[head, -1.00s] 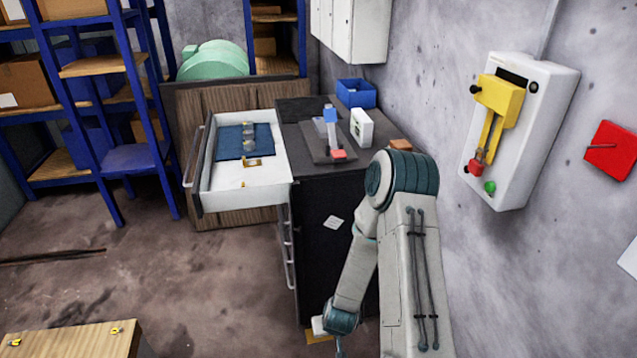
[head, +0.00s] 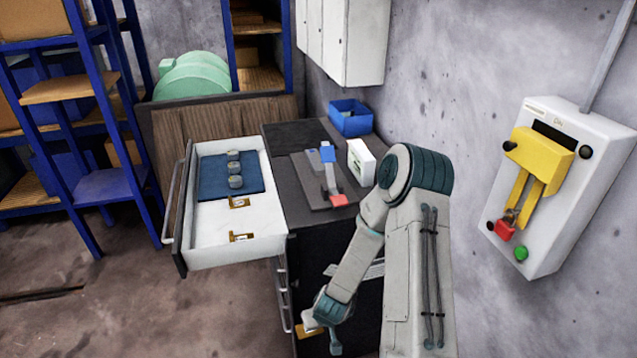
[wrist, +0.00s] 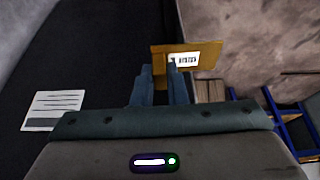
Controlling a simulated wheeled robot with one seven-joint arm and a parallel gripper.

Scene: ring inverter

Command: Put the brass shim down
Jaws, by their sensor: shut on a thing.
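The brass shim (wrist: 205,52) is a flat brass-coloured plate with a white label. In the wrist view it sits between the fingertips of my gripper (wrist: 158,72), which is shut on it. In the head view the brass shim (head: 311,330) shows as a small yellowish piece at the end of my arm, low in front of the dark cabinet and below the level of the open drawer. The fingers are mostly hidden in the head view.
An open white drawer (head: 215,222) holds a blue mat (head: 212,188) with grey round pieces, plus two small brass-and-white pieces. The dark cabinet top (head: 285,140) carries a red-and-blue device (head: 328,170), a white box and a blue bin (head: 350,118). A yellow-handled switch box (head: 545,190) hangs on the right wall.

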